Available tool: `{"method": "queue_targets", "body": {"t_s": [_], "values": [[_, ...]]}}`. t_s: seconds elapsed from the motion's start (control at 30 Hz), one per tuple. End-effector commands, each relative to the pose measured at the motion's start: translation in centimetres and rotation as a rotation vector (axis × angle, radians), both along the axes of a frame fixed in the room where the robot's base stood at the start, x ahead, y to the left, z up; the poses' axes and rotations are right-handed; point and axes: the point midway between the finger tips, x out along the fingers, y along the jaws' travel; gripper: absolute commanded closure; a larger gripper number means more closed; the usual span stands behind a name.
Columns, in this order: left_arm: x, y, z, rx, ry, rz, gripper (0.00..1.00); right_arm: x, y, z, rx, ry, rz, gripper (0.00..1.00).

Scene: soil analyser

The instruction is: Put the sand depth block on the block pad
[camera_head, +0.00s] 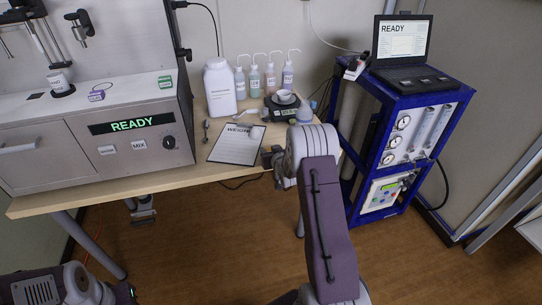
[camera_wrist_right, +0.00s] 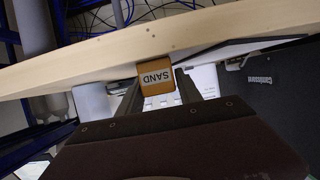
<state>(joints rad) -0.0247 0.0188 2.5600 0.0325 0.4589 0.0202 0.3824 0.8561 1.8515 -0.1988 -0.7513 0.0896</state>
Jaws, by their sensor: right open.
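The sand depth block (camera_wrist_right: 155,76) is an orange-brown block with a white "SAND" label, upside down in the right wrist view. It shows at the tips of my open right gripper (camera_wrist_right: 158,90), with a finger on each side of its lower part; I cannot tell whether they touch it. In the head view my right gripper (camera_head: 274,160) is at the table's front edge, partly hidden by its own arm, and the block cannot be made out. A small dark flat pad (camera_head: 35,96) on the analyser's top may be the block pad. My left gripper is not seen, only its arm at lower left.
A purple block (camera_head: 96,96) and a green block (camera_head: 165,82) sit on the analyser (camera_head: 75,130). A clipboard (camera_head: 236,146), a white bottle (camera_head: 220,90), several wash bottles and a scale (camera_head: 284,108) with a dish are on the table. A blue rack (camera_head: 395,155) stands right.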

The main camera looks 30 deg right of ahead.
Motion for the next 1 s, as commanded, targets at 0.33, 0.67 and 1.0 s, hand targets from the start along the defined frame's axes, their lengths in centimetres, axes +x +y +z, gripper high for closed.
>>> {"method": "queue_targets", "body": {"t_s": [0.33, 0.67, 1.0], "values": [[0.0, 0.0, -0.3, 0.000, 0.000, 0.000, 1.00, 1.9, -0.4, -0.8, 0.001, 0.001, 0.001, 0.58], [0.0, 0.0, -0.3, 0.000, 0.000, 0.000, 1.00, 1.9, -0.4, -0.8, 0.001, 0.001, 0.001, 1.00], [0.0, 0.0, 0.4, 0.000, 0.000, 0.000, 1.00, 1.9, -0.4, 1.7, -0.002, -0.003, 0.000, 1.00]]}}
